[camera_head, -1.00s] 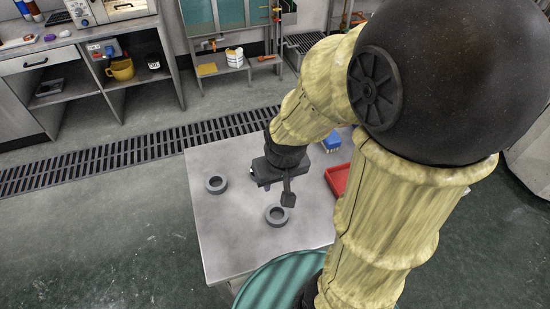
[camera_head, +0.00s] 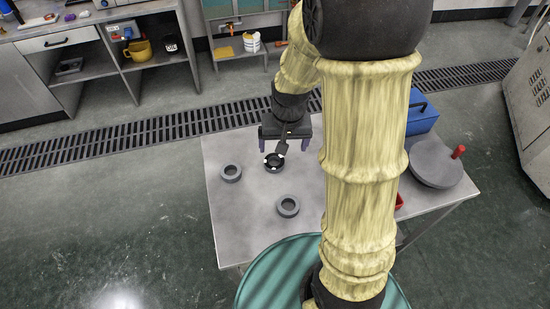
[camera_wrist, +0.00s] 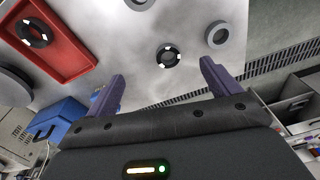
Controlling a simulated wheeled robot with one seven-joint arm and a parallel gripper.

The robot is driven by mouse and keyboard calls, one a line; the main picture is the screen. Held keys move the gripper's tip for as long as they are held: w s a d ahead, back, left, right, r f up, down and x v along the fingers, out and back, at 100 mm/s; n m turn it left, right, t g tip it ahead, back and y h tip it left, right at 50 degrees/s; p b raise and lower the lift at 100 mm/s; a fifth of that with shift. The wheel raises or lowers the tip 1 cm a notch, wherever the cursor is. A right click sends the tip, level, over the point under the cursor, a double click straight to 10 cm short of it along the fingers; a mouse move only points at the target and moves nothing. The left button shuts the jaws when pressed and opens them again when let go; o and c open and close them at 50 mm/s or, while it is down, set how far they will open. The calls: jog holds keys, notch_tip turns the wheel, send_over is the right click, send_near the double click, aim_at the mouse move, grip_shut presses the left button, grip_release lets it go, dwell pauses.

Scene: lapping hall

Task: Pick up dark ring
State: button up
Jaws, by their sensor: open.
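A dark ring (camera_head: 275,168) with small white marks lies on the metal table (camera_head: 240,225), below my gripper (camera_head: 284,146). In the wrist view the dark ring (camera_wrist: 172,65) appears between and beyond the fingertips of my gripper (camera_wrist: 163,73). The fingers are apart and empty, and a gap shows between them and the ring. A second dark ring with white marks (camera_wrist: 37,42) lies in a red tray (camera_wrist: 82,58) in the wrist view. My arm hides most of that tray in the head view.
Two grey rings stand near the dark one, one to the left (camera_head: 231,179) and one nearer the front (camera_head: 288,213). A blue box (camera_head: 422,118) and a grey disc (camera_head: 435,165) with a red knob stand on the table's right. Bare tabletop surrounds the rings.

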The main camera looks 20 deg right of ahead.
jog(key=w+f+m+g+p, duration=0.1)
jog(key=w+p, duration=0.3)
jog(key=w, duration=0.5)
jog(key=shift+w+a+f+m, duration=0.2)
jog(key=shift+a+f+m, duration=0.25)
jog(key=shift+f+m, duration=0.25)
jog(key=shift+f, duration=0.2)
jog(key=p, duration=0.3)
send_over(274, 165)
jog(key=f, duration=1.2)
jog(key=shift+s+a, duration=0.25)
jog(key=shift+a, duration=0.1)
jog(key=shift+w+d+f+p, duration=0.15)
jog(key=shift+f+p, duration=0.3)
jog(key=shift+f, duration=0.5)
jog(key=shift+d+f+p, duration=0.25)
jog(key=shift+f+p, duration=0.2)
jog(key=shift+f, duration=1.15)
